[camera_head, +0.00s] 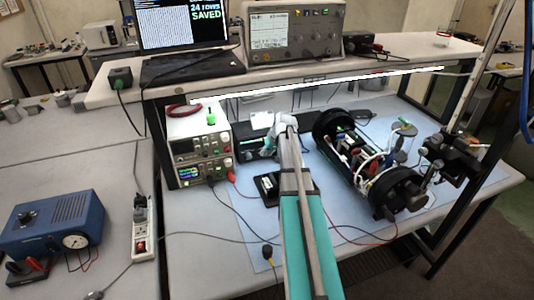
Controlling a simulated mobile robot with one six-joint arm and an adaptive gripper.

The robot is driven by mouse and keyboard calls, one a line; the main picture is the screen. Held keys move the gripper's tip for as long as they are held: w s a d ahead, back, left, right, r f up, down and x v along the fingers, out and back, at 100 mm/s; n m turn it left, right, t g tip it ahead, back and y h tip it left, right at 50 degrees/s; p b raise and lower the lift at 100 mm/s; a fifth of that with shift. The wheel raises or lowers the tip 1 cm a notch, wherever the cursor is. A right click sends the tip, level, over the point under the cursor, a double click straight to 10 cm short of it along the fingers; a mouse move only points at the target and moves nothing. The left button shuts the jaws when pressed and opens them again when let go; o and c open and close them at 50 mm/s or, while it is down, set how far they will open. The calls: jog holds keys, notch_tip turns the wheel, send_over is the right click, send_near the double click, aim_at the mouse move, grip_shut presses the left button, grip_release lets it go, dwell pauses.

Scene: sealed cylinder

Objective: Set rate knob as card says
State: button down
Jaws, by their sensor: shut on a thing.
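My teal and grey arm reaches forward over the bench. My gripper (268,151) is small in the view, at the front of a black box (245,157) beside the stacked power supplies. The gripper is shut on what looks like the rate knob on the box's front face; the fingers hide the knob, so its setting cannot be read. A white card (261,121) stands behind the box; its writing is too small to read. The cylinder (365,160), an open frame with black end rings and wiring inside, lies right of my arm.
Two stacked power supplies (202,158) stand left of the box. A small black device (267,186) and loose red and black leads lie close to my arm. A dark clamp fixture (452,152) stands right of the cylinder. A shelf (375,72) with an oscilloscope (294,33) overhangs the back.

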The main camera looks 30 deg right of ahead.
jog(key=y+b, duration=0.1)
jog(key=m+t+y+b, duration=0.1)
jog(key=y+b, duration=0.1)
jog(key=f+y+b, duration=0.1)
jog(key=y+b, duration=0.1)
jog(key=shift+s+d+t, duration=0.15)
jog(key=shift+d+t, duration=0.25)
jog(key=m+t+y+b, duration=0.1)
jog(key=y+b, duration=0.1)
jog(key=b, duration=0.1)
jog(key=shift+y, duration=0.3)
jog(key=shift+b, duration=0.35)
jog(key=shift+r+y, duration=0.15)
jog(key=shift+y, duration=0.15)
jog(key=shift+c, duration=2.2)
grip_release()
jog(key=shift+r+p, duration=0.25)
jog(key=shift+p, duration=0.45)
